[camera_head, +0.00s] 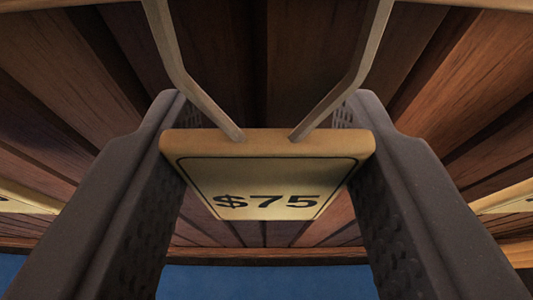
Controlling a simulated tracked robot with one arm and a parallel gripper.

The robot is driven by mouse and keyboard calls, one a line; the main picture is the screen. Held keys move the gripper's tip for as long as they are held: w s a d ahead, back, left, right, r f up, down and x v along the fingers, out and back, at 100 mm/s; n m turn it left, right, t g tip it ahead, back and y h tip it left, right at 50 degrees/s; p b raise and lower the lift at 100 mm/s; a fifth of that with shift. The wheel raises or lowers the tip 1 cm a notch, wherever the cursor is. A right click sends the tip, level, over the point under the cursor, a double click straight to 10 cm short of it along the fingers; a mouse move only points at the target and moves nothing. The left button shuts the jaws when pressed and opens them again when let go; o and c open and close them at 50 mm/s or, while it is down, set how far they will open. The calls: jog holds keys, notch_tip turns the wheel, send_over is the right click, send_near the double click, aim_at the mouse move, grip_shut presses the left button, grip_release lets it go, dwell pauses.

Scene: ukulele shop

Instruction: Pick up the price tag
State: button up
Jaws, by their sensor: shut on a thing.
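The price tag (265,175) is a cream-coloured plate with a thin black border and "$75" printed on it, in the middle of the view. Two grey straps or wires run up from its top edge and out of the top of the picture. My gripper (267,150) is shut on the price tag, with one dark grey finger at its left end and one at its right end. The finger pads look textured. The upper ends of the straps are out of view.
Dark reddish-brown wooden slats (470,80) lie behind the tag. Parts of other cream tags show at the left edge (25,195) and right edge (505,204). A wooden edge (265,257) runs below, with a plain blue area (265,282) beneath it.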

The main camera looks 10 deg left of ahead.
jog(key=shift+r, duration=0.1)
jog(key=shift+r, duration=0.6)
jog(key=shift+s+r+p, duration=0.15)
jog(key=shift+s+p, duration=0.15)
jog(key=s+d+p, duration=0.3)
jog(key=s+d, duration=0.1)
jog(key=s, duration=1.3)
jog(key=shift+d, duration=0.1)
